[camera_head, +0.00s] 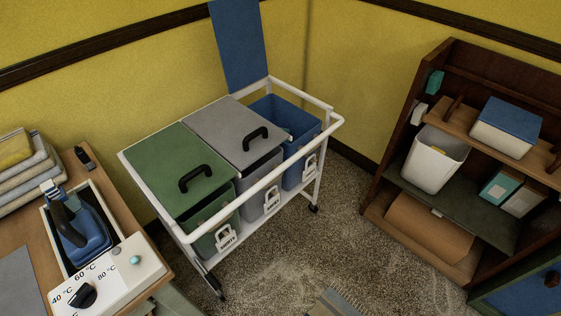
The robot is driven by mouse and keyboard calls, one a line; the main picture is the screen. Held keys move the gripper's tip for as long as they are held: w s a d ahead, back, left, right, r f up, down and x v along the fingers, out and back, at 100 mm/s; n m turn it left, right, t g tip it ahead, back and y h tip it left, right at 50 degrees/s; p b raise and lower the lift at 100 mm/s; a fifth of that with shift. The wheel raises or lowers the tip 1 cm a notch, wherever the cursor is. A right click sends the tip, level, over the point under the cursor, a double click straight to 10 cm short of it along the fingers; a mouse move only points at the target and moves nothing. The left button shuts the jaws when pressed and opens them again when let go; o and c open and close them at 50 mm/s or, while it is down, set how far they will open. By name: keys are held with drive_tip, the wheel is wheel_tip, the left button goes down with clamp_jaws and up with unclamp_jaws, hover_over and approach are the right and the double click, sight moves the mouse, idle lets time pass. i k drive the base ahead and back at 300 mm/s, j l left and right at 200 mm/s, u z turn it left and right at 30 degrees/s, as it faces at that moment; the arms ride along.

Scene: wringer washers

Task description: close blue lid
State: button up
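The blue lid (239,48) stands open, upright and leaning slightly back, near the yellow wall at the back of the white cart. Its top edge is cut off by the picture. The blue bin (303,172) below it is uncovered at the cart's far right end; part of its inside shows, but its bottom is hidden. The grey lid (231,125) and green lid (178,165) lie flat over their bins, each with a black handle. My gripper is not in view.
The white cart (264,186) has a raised rail along its front and right side. A brown shelf (452,60) with boxes and a white bin stands right. A counter (128,222) with a blue iron is left. Carpet lies open between cart and shelf.

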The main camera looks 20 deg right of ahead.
sight(237, 26)
drive_tip(key=i+l+u, duration=0.3)
drive_tip(key=i+l, duration=0.35)
drive_tip(key=i+j, duration=0.05)
drive_tip(key=i, duration=0.05)
